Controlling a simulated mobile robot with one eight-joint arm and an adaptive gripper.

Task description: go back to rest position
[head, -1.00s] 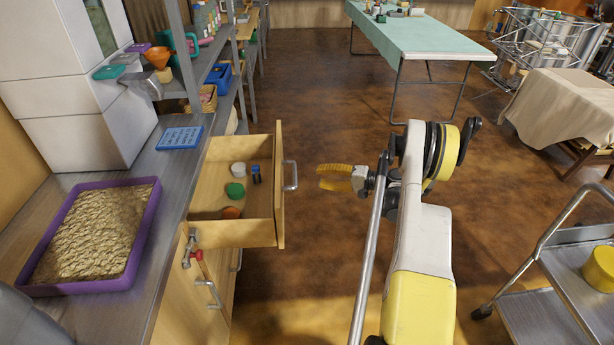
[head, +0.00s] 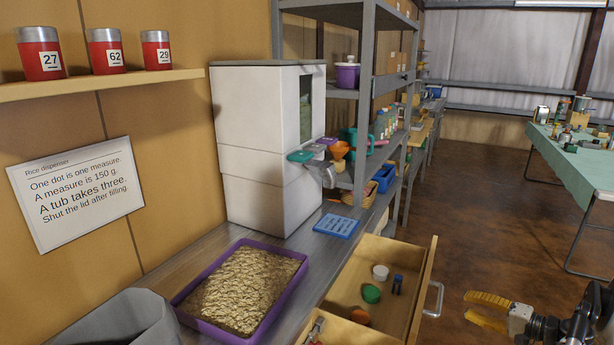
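My gripper (head: 488,311) shows at the lower right of the head view, with yellow fingers pointing left. The fingers are apart with nothing between them. It hangs over the floor, just right of the open drawer's handle, and does not touch it. The rest of my arm is mostly cut off by the right edge.
The open drawer (head: 428,292) juts out beside my gripper, holding several small items. A purple tray (head: 283,296) of grain stands on the counter near a white dispenser (head: 265,140). Red jars (head: 107,52) stand on a wall shelf. A green table (head: 590,165) is at right.

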